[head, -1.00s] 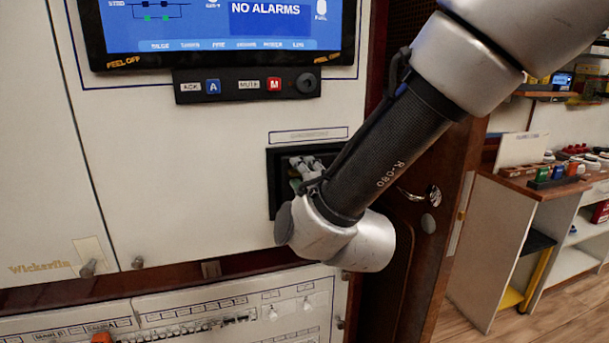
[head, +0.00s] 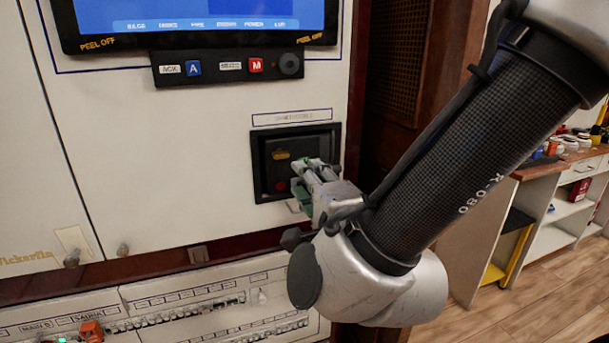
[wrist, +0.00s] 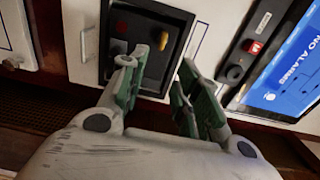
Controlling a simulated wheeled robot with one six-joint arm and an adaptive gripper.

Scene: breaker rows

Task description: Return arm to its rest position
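My gripper (head: 312,180) is in front of the recessed black switch box (head: 257,188) in the white panel, a little to its lower right in the head view. In the wrist view my gripper (wrist: 155,88) has its two green-padded fingers apart, with nothing between them. The box also shows in the wrist view (wrist: 165,30), with a yellow handle (wrist: 157,64) and a red button inside. In the head view the yellow handle (head: 281,155) and red button are left of the fingertips. My arm reaches in from the upper right.
A screen (head: 200,12) and a button strip (head: 228,67) are above the box. Breaker rows (head: 185,312) run along the lower panel, with an orange piece (head: 91,331) at left. A wooden door frame and shelving (head: 560,215) stand to the right, with wood floor below.

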